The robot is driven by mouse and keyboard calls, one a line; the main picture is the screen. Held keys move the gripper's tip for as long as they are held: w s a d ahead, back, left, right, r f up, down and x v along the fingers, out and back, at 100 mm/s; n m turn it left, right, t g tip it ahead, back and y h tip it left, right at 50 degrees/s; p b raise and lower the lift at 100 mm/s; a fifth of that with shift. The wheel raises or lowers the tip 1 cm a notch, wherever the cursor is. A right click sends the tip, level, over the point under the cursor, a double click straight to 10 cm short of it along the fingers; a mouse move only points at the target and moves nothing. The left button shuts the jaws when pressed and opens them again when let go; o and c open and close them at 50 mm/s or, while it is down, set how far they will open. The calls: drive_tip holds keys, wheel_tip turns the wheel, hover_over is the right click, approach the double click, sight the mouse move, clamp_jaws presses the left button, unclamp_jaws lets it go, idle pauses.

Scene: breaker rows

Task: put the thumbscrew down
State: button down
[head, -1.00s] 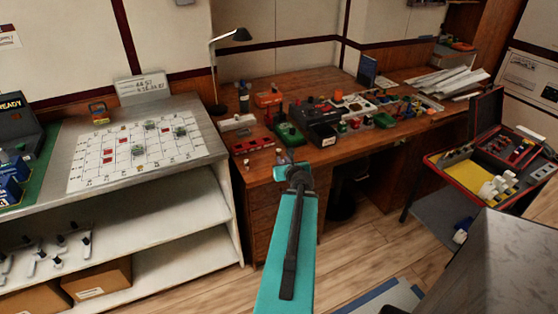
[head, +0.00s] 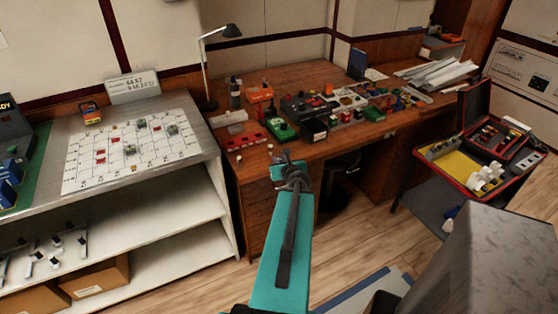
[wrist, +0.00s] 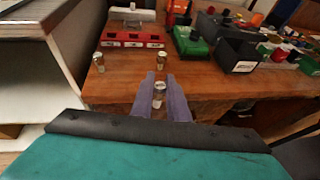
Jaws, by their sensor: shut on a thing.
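My gripper (wrist: 160,88) is shut on a small metallic thumbscrew (wrist: 159,92), which shows between the two grey-purple fingers in the wrist view. In the head view my gripper (head: 284,158) is at the front edge of the wooden desk (head: 225,166), and the thumbscrew cannot be made out there. Two similar small metal pieces stand upright on the desk, one to the left (wrist: 99,62) and one just beyond the fingertips (wrist: 162,60). Whether the held thumbscrew touches the desk is unclear.
A red block with white labels (wrist: 133,39) lies beyond the small pieces. Bare wood shows around the fingers. A metal-topped shelf unit (head: 205,137) stands left of the desk.

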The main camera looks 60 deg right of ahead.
idle(0.3)
drive_tip(key=shift+w+f, duration=0.15)
drive_tip(key=shift+w, duration=0.05)
drive_tip(key=shift+w+d+f, duration=0.15)
drive_tip(key=shift+d+f, duration=0.05)
drive_tip(key=shift+d, duration=0.05)
drive_tip(key=shift+n+t, duration=0.3)
drive_tip(key=shift+n, duration=0.1)
drive_tip(key=w+d, duration=0.5)
drive_tip(key=shift+w+d+f+b, duration=0.1)
drive_tip(key=shift+f+b, duration=0.2)
drive_tip(key=shift+f, duration=0.1)
drive_tip(key=w+d+r+n+t+y+b, duration=0.1)
drive_tip(key=w+r+b, duration=0.1)
drive_tip(key=w, duration=0.9)
drive_tip(key=w+d+r+n+t+y+b, duration=0.1)
drive_tip(key=w+r, duration=0.4)
drive_tip(key=w, duration=0.7)
drive_tip(key=shift+r+n+y+b, duration=0.3)
drive_tip(key=shift+n+y, duration=0.2)
drive_tip(key=shift+y, duration=0.2)
drive_tip(key=shift+f, duration=0.1)
